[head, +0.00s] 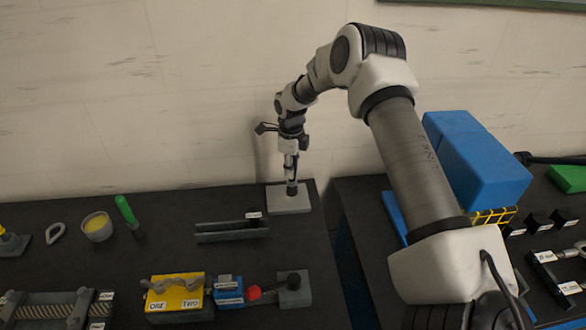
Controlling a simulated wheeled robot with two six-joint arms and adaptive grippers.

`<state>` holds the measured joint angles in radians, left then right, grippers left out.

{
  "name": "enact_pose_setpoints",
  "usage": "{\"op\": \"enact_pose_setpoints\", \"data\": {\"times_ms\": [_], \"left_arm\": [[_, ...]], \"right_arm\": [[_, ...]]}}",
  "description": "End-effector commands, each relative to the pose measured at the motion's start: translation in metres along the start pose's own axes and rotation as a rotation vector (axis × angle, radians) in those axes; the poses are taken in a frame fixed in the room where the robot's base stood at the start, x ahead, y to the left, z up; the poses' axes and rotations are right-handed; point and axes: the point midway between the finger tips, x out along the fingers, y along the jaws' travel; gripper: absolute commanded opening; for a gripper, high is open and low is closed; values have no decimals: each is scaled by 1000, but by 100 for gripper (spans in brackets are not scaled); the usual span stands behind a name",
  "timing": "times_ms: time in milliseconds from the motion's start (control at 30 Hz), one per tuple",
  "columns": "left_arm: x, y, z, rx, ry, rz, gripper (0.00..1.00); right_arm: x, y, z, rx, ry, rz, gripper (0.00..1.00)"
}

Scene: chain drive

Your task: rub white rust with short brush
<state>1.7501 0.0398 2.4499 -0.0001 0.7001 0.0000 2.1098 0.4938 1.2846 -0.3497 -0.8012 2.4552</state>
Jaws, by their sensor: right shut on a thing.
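My right gripper (290,172) reaches down over the left table's back right corner. It is shut on a short dark tool, seemingly the short brush (291,189). The tool's lower end is at a flat grey plate (302,204) and seems to touch it. The white rust cannot be made out at this size; the tool hides part of the plate. My left gripper is not in view.
A green-handled tool (126,211), a cup (97,227) and a yellow block (175,293) are further left. Blue boxes (478,158) stand on the right table, across a gap. A wall rises behind.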

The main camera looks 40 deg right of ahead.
Motion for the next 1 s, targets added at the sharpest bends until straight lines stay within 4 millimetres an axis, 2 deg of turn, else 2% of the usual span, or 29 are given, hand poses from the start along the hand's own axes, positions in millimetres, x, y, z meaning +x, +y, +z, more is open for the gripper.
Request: {"op": "enact_pose_setpoints", "data": {"times_ms": [33,233,900,1000], "left_arm": [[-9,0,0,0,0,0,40],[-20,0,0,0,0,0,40],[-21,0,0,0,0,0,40],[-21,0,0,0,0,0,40]], "right_arm": [[-9,0,1,-3,0,0,0],[-22,0,3,-14,0,0,0],[-25,0,3,-8,6,7,0],[-32,-9,5,14,-3,1,0]]}}
